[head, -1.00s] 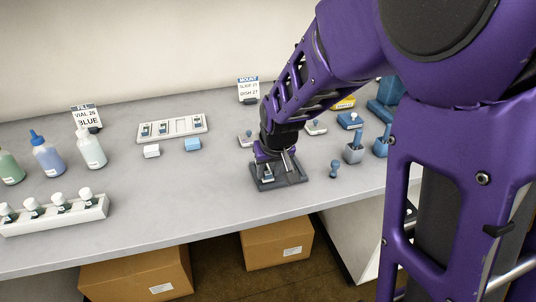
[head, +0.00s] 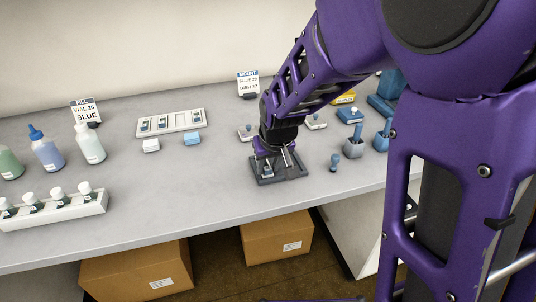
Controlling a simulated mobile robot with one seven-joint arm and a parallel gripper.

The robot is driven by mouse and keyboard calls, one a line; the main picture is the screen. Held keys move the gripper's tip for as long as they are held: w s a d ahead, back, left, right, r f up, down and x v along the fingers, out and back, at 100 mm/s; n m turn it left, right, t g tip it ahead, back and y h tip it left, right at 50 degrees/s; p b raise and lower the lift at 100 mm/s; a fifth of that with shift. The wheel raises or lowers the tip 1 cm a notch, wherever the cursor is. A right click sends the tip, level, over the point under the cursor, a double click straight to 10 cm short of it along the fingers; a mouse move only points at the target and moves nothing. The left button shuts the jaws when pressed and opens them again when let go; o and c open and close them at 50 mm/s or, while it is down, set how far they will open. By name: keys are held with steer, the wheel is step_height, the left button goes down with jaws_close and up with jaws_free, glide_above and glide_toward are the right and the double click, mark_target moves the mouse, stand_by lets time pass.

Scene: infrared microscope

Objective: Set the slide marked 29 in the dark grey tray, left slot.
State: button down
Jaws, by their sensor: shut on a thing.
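The dark grey tray (head: 291,176) lies on the bench right of the middle. My gripper (head: 268,165) points down over the left part of this tray and is shut on a small slide (head: 267,174). The slide is at the left slot; whether it touches the slot floor I cannot tell. Its number is too small to read. My gripper and wrist hide part of the tray's back.
A blue-grey holder (head: 353,150) and a small blue tool (head: 335,162) stand right of the tray.

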steer(key=shift+f, duration=0.2)
steer(key=shift+c, duration=0.3)
jaws_free()
steer(key=shift+r, duration=0.1)
steer(key=shift+r+p, duration=2.1)
steer(key=shift+r, duration=0.85)
